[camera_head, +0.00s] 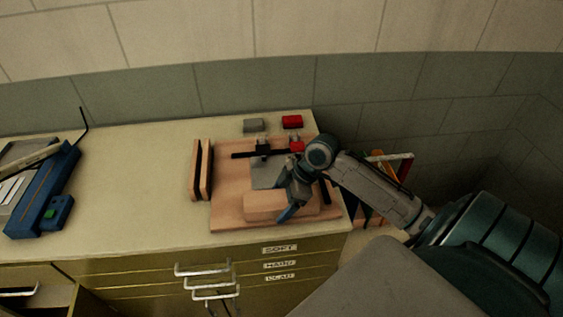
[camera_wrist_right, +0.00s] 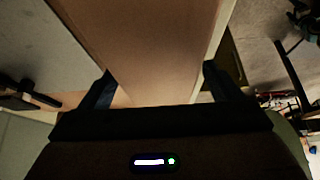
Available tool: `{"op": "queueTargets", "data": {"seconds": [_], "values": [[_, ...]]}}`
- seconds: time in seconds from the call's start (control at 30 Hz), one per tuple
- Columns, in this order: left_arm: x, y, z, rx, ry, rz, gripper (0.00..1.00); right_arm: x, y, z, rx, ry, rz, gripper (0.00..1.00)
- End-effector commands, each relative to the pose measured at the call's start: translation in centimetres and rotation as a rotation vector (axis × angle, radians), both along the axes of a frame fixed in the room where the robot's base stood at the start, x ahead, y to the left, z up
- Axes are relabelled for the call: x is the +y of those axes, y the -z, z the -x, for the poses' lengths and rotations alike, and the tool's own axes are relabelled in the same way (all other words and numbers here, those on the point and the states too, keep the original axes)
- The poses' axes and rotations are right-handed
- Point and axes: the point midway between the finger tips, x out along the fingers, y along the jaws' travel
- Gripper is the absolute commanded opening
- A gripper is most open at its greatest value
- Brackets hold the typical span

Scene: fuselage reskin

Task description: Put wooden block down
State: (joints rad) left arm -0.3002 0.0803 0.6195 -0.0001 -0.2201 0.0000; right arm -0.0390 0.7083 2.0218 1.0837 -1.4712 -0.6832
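The wooden block (camera_head: 262,207) is light brown and lies lengthwise over the front part of a wooden board (camera_head: 228,176) on the bench. I cannot tell whether it touches the board or is just above it. My right gripper (camera_head: 288,204) comes down over the block from the right. In the right wrist view the block (camera_wrist_right: 158,45) fills the space between the two dark fingers (camera_wrist_right: 158,88), with a finger at each side edge, so the gripper looks shut on it. My left gripper is not in view.
A grey metal sheet (camera_head: 265,173) and a black bar (camera_head: 246,155) lie on the board. Two upright wooden slabs (camera_head: 202,169) stand left of it. A blue tool (camera_head: 45,195) is far left; the bench between is clear.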

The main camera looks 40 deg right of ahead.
Motion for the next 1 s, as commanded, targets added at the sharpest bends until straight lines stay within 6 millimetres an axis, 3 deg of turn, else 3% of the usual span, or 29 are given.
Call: {"op": "queueTargets", "data": {"seconds": [0.37,1.0], "values": [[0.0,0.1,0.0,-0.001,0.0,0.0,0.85,-0.4,-0.8,0.2,-0.002,-0.002,0.005,0.85],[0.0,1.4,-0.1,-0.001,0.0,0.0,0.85,-3.4,-6.9,2.0,0.002,-0.001,0.006,0.85]]}}
